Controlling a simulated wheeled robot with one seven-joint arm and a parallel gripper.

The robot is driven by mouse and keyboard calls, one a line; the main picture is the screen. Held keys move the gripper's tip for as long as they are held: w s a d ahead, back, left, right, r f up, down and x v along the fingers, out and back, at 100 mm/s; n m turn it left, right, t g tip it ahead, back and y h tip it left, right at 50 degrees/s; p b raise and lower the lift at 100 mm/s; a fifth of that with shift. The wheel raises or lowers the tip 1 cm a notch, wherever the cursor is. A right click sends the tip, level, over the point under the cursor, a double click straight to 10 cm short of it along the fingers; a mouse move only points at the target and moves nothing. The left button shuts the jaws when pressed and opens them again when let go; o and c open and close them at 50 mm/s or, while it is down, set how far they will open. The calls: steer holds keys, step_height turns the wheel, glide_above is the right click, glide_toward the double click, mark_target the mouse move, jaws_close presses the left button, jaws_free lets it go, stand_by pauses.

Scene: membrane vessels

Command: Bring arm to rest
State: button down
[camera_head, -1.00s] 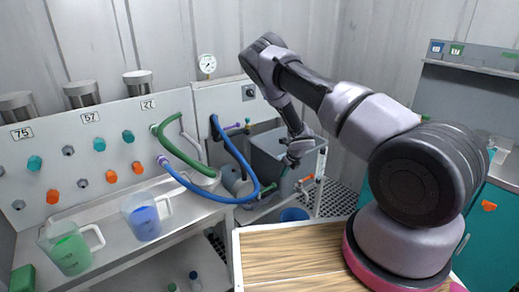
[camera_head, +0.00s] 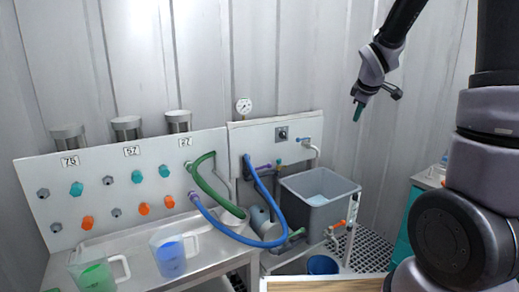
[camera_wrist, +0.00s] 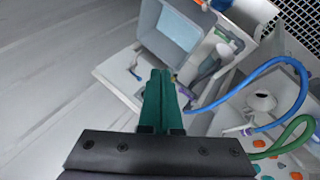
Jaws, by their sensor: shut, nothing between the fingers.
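My gripper (camera_head: 358,111) has green fingers and hangs in the air at the upper right of the head view, fingers pointing down. It is shut and holds nothing. In the wrist view its closed fingers (camera_wrist: 156,100) lie side by side in front of the grey tank and hoses. In the head view the gripper is above and to the right of the grey tank (camera_head: 345,212), apart from everything. My arm runs along the right side of that view.
A panel with knobs (camera_head: 105,202) stands at the left. A green hose (camera_head: 203,185) and a blue hose (camera_head: 268,205) loop out in front. Two jugs, one with green liquid (camera_head: 95,275) and one with blue (camera_head: 170,258), stand on the bench. A teal cabinet (camera_head: 408,235) is at the right.

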steer(key=s+a+r+m+y, duration=0.1)
steer(key=s+a+r+m, duration=0.1)
steer(key=s, duration=0.7)
steer(key=s+a+r+m+y, duration=0.1)
steer(key=s+a+r+m, duration=0.2)
steer(key=s+m, duration=0.4)
steer(key=s+a+r+m+y, duration=0.1)
steer(key=s+r+m, duration=0.4)
steer(key=s, duration=0.7)
steer(key=shift+a+g, duration=0.3)
steer(key=shift+a, duration=0.5)
steer(key=shift+s, duration=0.1)
